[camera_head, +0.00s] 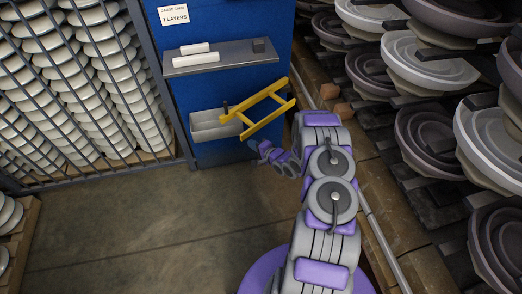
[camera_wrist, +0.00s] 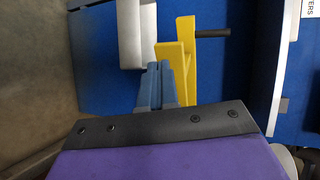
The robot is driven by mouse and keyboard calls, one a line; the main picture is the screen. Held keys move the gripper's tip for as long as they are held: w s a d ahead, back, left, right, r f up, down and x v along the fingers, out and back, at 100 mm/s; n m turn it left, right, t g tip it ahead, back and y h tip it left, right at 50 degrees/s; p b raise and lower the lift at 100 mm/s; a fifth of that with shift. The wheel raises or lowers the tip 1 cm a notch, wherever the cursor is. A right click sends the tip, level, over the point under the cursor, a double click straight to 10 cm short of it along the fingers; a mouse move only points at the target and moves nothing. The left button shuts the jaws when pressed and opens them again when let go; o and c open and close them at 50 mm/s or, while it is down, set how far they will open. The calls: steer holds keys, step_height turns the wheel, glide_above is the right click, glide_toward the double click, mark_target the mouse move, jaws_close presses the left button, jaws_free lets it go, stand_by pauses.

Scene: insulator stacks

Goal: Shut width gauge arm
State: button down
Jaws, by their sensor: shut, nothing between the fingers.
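The yellow width gauge arm (camera_head: 266,109) is a ladder-like frame standing out at an angle in front of the blue cabinet, with a dark peg at its left end. In the wrist view its yellow bars (camera_wrist: 186,60) and dark peg (camera_wrist: 213,33) show just beyond my fingertips. My gripper (camera_head: 254,145) is below the frame's lower left part, near the grey tray. In the wrist view my gripper (camera_wrist: 158,68) has its fingers together and empty, close beside the yellow bar. I cannot tell whether they touch it.
The blue cabinet (camera_head: 185,94) carries a grey shelf (camera_head: 222,57) with white rolls and a small dark block. A grey tray (camera_head: 216,125) is mounted below. A barred cage of white discs (camera_head: 95,60) stands left, racked insulators (camera_head: 425,65) right. The floor (camera_head: 130,230) at left is clear.

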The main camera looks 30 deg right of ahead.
mark_target(244, 137)
steer(key=shift+w+a+r, duration=0.1)
steer(key=shift+w+a, duration=0.1)
steer(key=shift+w, duration=0.6)
steer(key=shift+w+a, duration=0.15)
steer(key=shift+w, duration=0.65)
